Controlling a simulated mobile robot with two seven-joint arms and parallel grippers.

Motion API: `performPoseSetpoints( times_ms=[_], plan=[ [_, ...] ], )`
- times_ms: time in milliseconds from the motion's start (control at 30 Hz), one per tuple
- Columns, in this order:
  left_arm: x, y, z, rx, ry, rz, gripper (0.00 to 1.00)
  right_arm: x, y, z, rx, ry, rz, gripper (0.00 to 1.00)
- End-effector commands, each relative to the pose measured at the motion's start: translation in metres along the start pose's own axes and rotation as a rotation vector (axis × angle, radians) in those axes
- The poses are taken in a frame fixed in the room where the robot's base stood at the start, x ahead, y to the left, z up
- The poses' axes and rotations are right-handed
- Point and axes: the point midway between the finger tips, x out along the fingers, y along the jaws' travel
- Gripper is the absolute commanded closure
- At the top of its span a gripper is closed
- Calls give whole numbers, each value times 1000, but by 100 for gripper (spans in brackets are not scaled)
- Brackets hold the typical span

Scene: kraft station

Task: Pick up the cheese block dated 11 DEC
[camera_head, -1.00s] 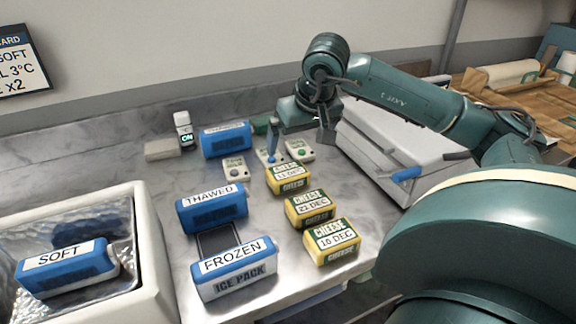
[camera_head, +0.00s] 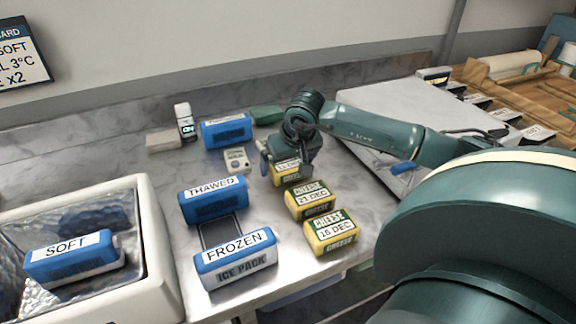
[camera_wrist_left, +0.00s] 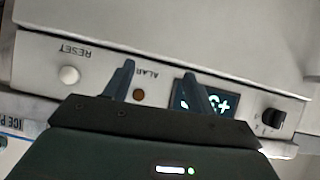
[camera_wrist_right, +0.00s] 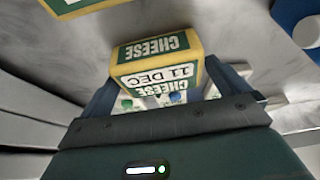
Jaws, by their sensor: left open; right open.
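The cheese block dated 11 DEC (camera_head: 288,173) is a yellow block with a green and white label. It stands at the back of a row of cheese blocks on the metal counter, partly hidden by my right gripper (camera_head: 287,165). In the right wrist view the block (camera_wrist_right: 158,62) reads 11 DEC and sits just ahead of and between the open fingers of my right gripper (camera_wrist_right: 160,95). I cannot tell whether the fingers touch it. My left gripper (camera_wrist_left: 158,85) is open and empty, over a white panel with a RESET button.
Cheese blocks dated 21 DEC (camera_head: 309,200) and 10 DEC (camera_head: 331,232) stand in front. Blue ice packs THAWED (camera_head: 213,200) and FROZEN (camera_head: 235,260) lie to the left. A white bin (camera_head: 158,250) holds the SOFT pack (camera_head: 72,258). A white lidded box (camera_head: 400,110) stands right.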

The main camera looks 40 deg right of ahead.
Motion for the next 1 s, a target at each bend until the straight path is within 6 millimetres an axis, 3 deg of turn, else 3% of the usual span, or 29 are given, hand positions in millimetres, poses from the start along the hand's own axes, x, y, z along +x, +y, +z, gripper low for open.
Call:
performPoseSetpoints(
  times_ms=[300,833,1000],
  plan=[
    [2,-1,5,1,-12,-2,44,7,0,0,-1,1,1,0],
    [1,1,0,1,-1,2,44,6,0,0,0,1,1,43],
    [1,1,-1,1,0,2,44,6,0,-1,0,3,0,43]
  ],
)
